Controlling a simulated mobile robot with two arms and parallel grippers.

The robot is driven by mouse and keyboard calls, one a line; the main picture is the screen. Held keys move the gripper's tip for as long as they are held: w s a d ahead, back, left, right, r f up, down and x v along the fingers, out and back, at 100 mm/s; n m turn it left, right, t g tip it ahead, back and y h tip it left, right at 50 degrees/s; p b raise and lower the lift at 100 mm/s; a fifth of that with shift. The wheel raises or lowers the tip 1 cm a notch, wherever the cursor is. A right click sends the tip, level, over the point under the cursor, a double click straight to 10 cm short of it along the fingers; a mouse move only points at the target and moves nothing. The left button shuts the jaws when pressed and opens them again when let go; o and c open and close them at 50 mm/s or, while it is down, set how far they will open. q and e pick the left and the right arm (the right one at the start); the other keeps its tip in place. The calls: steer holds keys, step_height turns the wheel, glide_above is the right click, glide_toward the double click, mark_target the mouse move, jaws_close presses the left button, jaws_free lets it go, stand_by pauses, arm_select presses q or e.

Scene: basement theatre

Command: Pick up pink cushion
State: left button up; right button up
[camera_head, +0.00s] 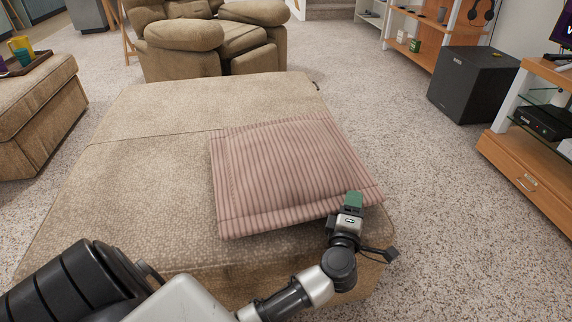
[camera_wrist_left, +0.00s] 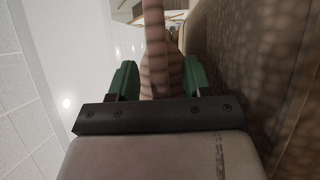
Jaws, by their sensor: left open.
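The pink striped cushion (camera_head: 290,170) lies flat on the beige ottoman (camera_head: 150,160), near its right front side. My left gripper (camera_head: 354,199) is at the cushion's front right edge, low by the ottoman top. Its green fingers are open. In the left wrist view, the cushion's edge (camera_wrist_left: 154,50) stands between the two spread fingers of the left gripper (camera_wrist_left: 160,75). I cannot tell whether either finger touches it. The ottoman's side (camera_wrist_left: 260,80) fills the right of that view, close to the fingers. My right gripper is not in view.
A brown recliner (camera_head: 215,45) stands behind the ottoman. Another beige seat (camera_head: 40,100) with a tray is at the left. A black speaker (camera_head: 478,82) and a wooden media unit (camera_head: 530,150) stand at the right. Carpet (camera_head: 440,220) is clear between them and the ottoman.

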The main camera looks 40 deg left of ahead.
arm_select(q)
steer(key=shift+c, duration=0.3)
jaws_close()
steer(key=shift+r, duration=0.2)
